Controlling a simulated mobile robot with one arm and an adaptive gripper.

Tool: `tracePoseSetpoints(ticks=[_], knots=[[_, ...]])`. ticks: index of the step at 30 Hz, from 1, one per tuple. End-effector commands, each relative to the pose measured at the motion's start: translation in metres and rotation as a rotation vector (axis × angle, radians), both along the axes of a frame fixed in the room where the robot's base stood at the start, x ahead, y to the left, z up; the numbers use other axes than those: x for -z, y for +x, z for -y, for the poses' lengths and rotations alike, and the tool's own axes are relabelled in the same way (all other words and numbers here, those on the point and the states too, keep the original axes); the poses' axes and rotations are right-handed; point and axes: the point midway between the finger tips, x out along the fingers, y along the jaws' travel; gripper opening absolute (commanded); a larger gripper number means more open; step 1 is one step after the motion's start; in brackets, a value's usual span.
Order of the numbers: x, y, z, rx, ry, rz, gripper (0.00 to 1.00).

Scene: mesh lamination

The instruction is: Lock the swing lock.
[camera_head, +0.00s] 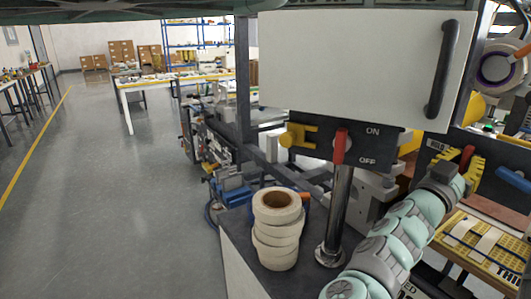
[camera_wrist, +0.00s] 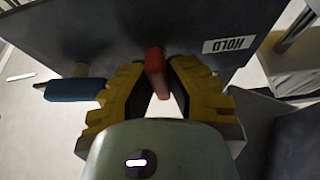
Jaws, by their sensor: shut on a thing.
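My gripper (camera_head: 459,162) is at the right of the head view, in front of a dark panel marked HOLD. In the wrist view its yellow fingers (camera_wrist: 152,84) are closed around a red lever (camera_wrist: 155,62), with one finger on each side. The same red lever shows between the fingers in the head view (camera_head: 467,154). A blue handle (camera_wrist: 76,90) sticks out left of the fingers in the wrist view and appears to the right in the head view (camera_head: 513,180). The lever's lower end is partly hidden by the fingers. I cannot tell which part is the swing lock.
A second red lever (camera_head: 340,146) sits on an ON/OFF plate beside a yellow fitting (camera_head: 298,136). Above it is a white door (camera_head: 350,65) with a black handle. A metal post (camera_head: 336,215) and stacked tape rolls (camera_head: 276,228) stand left of my arm. Open floor lies far left.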

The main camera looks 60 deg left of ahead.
Motion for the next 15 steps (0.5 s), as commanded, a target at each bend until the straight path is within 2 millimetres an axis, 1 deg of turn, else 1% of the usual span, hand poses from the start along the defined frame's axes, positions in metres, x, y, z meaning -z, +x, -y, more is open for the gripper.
tracePoseSetpoints(ticks=[9, 10, 15], knots=[[-0.0002, 0.0005, 0.0006, 0.0, 0.004, -0.001, 0.0], [-0.0004, 0.0006, 0.0007, 0.0, 0.004, 0.0, 0.16], [-0.0002, 0.0004, 0.0006, 0.001, 0.004, 0.0, 0.34]])
